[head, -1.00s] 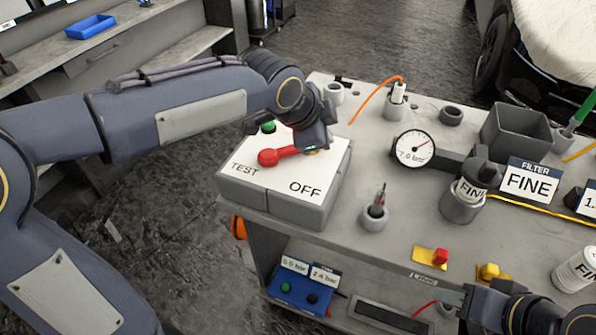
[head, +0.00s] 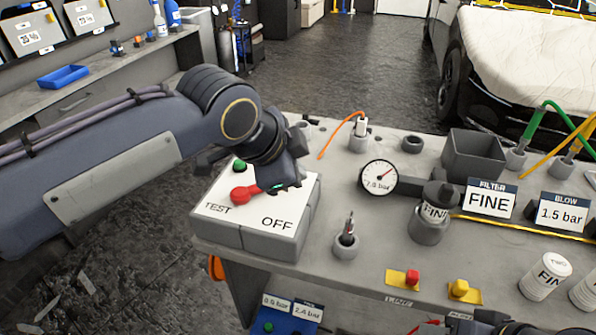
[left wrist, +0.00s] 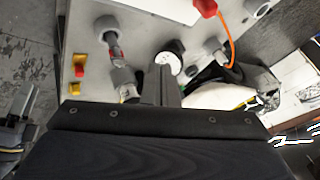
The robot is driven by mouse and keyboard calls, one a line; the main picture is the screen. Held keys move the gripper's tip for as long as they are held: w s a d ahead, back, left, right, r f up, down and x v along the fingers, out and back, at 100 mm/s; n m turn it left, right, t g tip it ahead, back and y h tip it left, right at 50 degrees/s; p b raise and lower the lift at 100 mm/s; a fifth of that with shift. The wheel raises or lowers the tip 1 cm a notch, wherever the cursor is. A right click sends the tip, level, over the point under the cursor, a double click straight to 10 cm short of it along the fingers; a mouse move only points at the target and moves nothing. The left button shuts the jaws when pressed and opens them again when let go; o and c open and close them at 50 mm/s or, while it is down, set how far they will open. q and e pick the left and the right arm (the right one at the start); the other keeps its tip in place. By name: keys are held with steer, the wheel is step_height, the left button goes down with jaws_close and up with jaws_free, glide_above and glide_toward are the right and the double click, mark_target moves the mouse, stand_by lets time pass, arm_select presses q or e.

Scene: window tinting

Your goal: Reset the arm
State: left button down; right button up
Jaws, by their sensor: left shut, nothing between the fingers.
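My left gripper (head: 284,184) is shut and empty at the end of the arm from the left. In the head view it is over the white-topped switch box (head: 277,222) with the words TEST and OFF. A red lever (head: 241,194) lies on the box top, its knob near the TEST end; the gripper partly hides its other end, so I cannot tell whether they touch. A green button (head: 239,166) shows behind the lever. My right gripper shows only as a dark part at the bottom edge of the head view, its fingers unclear.
The grey bench (head: 370,245) carries a gauge (head: 379,177) reading 7.0 bar, a grey bin (head: 473,155), a FINE filter sign (head: 490,200), a red button (head: 411,277) and a yellow one (head: 459,288). A covered car stands at back right. The floor behind the bench is open.

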arm_select(q)
steer(key=shift+s+r, duration=0.15)
stand_by(0.3)
steer(key=s+a+f+n+p, duration=0.3)
steer(key=s+a+f+n, duration=0.2)
steer(key=s+a+n, duration=0.3)
steer(key=s+a+f+n+p, duration=0.3)
steer(key=s+a+f+n, duration=0.2)
steer(key=s+a+n, duration=0.3)
steer(key=shift+s+f+n+g, duration=0.35)
steer(key=shift+s+n, duration=0.45)
steer(key=shift+s, duration=0.3)
steer(key=shift+a, duration=0.1)
